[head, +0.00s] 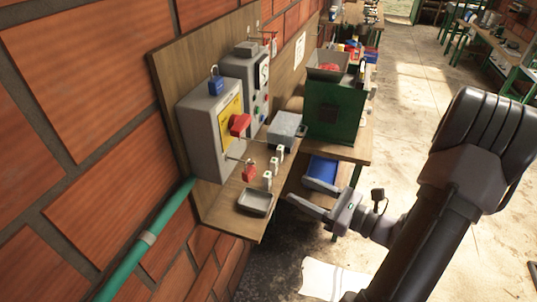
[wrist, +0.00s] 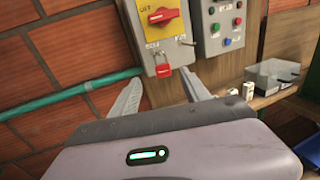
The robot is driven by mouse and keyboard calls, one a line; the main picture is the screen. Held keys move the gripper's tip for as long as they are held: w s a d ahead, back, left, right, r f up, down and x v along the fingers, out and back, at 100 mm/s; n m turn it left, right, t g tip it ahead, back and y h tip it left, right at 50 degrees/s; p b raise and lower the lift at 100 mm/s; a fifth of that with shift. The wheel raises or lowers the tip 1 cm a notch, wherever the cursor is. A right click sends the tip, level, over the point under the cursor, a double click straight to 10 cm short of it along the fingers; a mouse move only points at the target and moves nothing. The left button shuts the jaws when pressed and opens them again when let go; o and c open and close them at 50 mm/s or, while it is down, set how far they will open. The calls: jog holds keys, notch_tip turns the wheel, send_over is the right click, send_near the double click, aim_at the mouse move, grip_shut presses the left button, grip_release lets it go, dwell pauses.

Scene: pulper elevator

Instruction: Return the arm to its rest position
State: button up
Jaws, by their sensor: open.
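My gripper (head: 318,208) is at the end of my arm, to the right of the wooden shelf and apart from it in the head view. In the wrist view my gripper (wrist: 162,98) shows two spread fingers with nothing between them that it holds. Beyond the fingertips is a grey switch box (wrist: 177,48) with a red rotary handle (wrist: 163,15) on a yellow plate. A red padlock (wrist: 162,71) hangs at the lower edge of that box. In the head view the switch box (head: 200,140) and red padlock (head: 249,174) are left of my gripper.
The wooden shelf (head: 225,205) holds a small grey tray (head: 255,202), white tags (head: 267,180) and a clear-lidded box (head: 285,130). A green machine (head: 335,112) and a blue bin (head: 322,172) stand behind. A green pipe (head: 150,237) runs along the brick wall. Floor on the right is open.

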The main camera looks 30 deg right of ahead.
jog(key=a+f+n+g+y+b, duration=0.3)
jog(key=a+n+g+y+b, duration=0.2)
jog(key=a+n+g+b, duration=0.65)
jog(key=s+a+f+n+h+b, duration=0.3)
jog(key=s+a+n+h+b, duration=0.1)
jog(key=n, duration=0.4)
jog(key=s+a+f+n+h+b, duration=0.4)
jog(key=a+n+h+b, duration=0.1)
jog(key=a+n+h, duration=0.1)
jog(key=shift+s+a+n+t, duration=0.15)
jog(key=shift+a+n+t, duration=0.2)
jog(key=shift+a+n, duration=0.65)
jog(key=shift+a, duration=0.15)
